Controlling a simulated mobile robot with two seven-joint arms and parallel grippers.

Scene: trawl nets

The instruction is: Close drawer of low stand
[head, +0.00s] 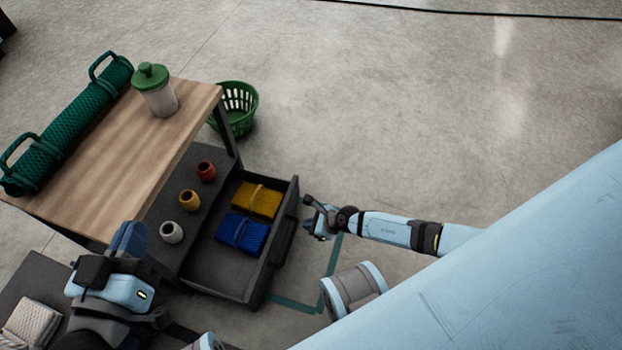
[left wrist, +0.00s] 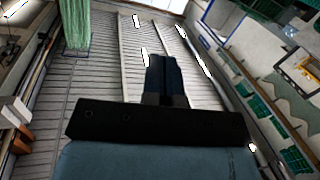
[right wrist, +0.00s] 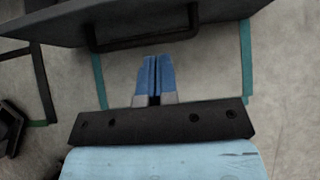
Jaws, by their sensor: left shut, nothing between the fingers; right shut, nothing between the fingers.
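The low stand (head: 170,225) is a dark stand beneath a wooden-topped table, with its drawer (head: 283,205) pulled open to the right. A yellow folded net (head: 256,200) and a blue folded net (head: 243,234) lie in the drawer. My right gripper (head: 308,212) is shut and empty, just right of the drawer front, apart from it. In the right wrist view, its blue fingers (right wrist: 156,75) point at the drawer front (right wrist: 90,18) and its dark bar handle (right wrist: 145,42). My left gripper (head: 128,240) is shut and empty, raised near the stand's near left side. Its fingers (left wrist: 166,75) point toward the ceiling in the left wrist view.
Red (head: 206,171), yellow (head: 189,201) and white (head: 171,232) spools stand on the stand beside the drawer. A wooden tabletop (head: 120,160) holds a green net roll (head: 75,120) and a green-lidded jar (head: 157,92). A green basket (head: 238,110) stands behind. Floor at the right is clear.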

